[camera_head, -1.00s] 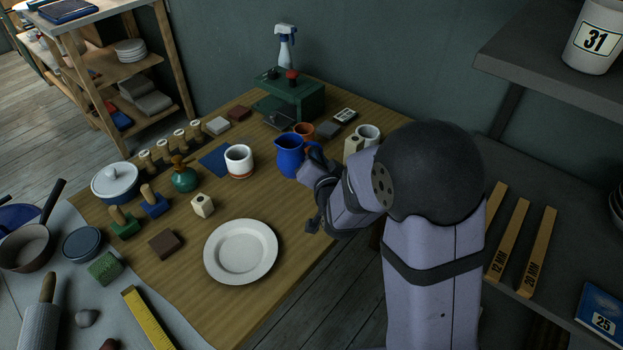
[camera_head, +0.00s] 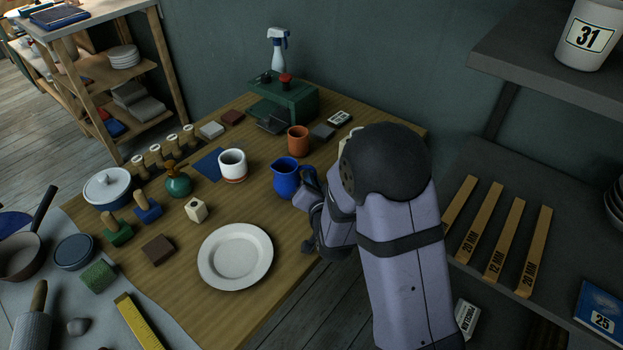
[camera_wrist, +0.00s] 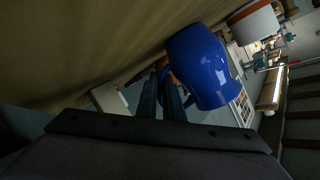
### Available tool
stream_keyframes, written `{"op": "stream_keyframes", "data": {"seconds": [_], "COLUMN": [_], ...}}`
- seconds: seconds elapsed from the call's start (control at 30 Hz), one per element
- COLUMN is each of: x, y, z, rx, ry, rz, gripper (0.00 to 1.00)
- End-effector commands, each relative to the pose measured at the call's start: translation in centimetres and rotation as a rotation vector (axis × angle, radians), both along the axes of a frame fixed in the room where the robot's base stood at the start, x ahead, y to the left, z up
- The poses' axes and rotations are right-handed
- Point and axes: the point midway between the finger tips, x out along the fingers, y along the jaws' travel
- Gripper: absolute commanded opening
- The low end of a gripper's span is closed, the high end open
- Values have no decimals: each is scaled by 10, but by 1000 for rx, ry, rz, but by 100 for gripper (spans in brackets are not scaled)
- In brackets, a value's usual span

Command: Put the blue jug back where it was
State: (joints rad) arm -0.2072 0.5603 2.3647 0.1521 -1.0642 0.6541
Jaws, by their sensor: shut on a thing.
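The blue jug (camera_head: 286,181) is upright at the right-centre of the wooden table in the head view, with its handle toward my gripper (camera_head: 303,196). My gripper is shut on the jug's handle, to the right of its body. In the wrist view the jug (camera_wrist: 201,70) fills the upper middle, and my fingers (camera_wrist: 167,98) close on its handle. I cannot tell whether the jug's base touches the table. A blue flat square (camera_head: 209,163) lies left of the white cup.
A white cup (camera_head: 232,165) stands left of the jug, and an orange cup (camera_head: 298,140) stands behind it. A white plate (camera_head: 235,256) lies in front. A green box (camera_head: 284,99) stands at the back. Bare wood lies between the jug and the plate.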

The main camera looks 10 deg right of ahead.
Motion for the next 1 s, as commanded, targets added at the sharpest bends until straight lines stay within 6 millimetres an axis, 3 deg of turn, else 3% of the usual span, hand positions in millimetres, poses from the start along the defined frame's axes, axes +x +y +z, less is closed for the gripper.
{"op": "stream_keyframes", "data": {"seconds": [0.3, 0.33, 0.4, 0.83, 1.0], "x": [1, 0, 0, 0, -14], "y": [0, 0, 0, 0, -1], "z": [-2, -3, -2, 3, 5], "rx": [1, 0, 0, 0, 0], "ry": [-4, 0, 0, 0, 0], "rz": [-1, 0, 0, 0, 0], "gripper": [0, 12, 26, 26, 26]}}
